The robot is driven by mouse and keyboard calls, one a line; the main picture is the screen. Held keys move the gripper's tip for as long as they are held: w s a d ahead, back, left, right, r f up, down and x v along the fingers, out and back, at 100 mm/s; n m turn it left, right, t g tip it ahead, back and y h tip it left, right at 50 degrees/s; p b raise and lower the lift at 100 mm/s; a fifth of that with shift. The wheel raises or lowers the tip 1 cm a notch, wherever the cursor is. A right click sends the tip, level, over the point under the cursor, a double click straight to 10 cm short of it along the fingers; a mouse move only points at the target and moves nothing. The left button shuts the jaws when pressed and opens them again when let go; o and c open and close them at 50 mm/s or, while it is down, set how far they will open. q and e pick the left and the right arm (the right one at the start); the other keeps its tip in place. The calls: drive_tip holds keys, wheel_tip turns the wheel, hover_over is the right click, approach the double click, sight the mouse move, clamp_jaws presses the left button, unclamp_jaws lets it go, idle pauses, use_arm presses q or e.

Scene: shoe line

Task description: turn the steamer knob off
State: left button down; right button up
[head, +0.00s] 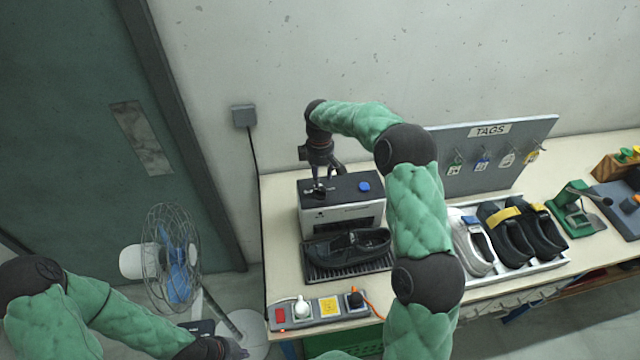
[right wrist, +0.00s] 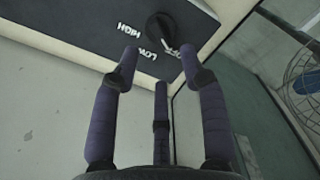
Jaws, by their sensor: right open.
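The steamer (head: 341,217) is a white box with a dark top, standing at the left end of the bench. Its black knob (right wrist: 162,28) shows in the right wrist view on the dark panel, beside the words HIGH and LOW. A white mark lies at the knob's lower right; I cannot tell its setting clearly. My right gripper (head: 321,184) points down over the left part of the steamer's top. It is open and empty in the right wrist view (right wrist: 158,62), with the knob just beyond its fingertips. My left gripper (head: 222,348) is low at the bottom edge, its fingers unclear.
A black shoe (head: 347,246) sits on a dark grate at the steamer's front. A blue cap (head: 364,187) is on the steamer's top. A control strip (head: 328,308) lies along the bench front. A tag board (head: 540,130) and a shoe tray (head: 497,277) stand right, a fan (head: 171,257) left.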

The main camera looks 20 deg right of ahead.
wheel_tip(320, 180, up, 6)
drive_tip(key=shift+f, duration=0.1)
idle(0.6)
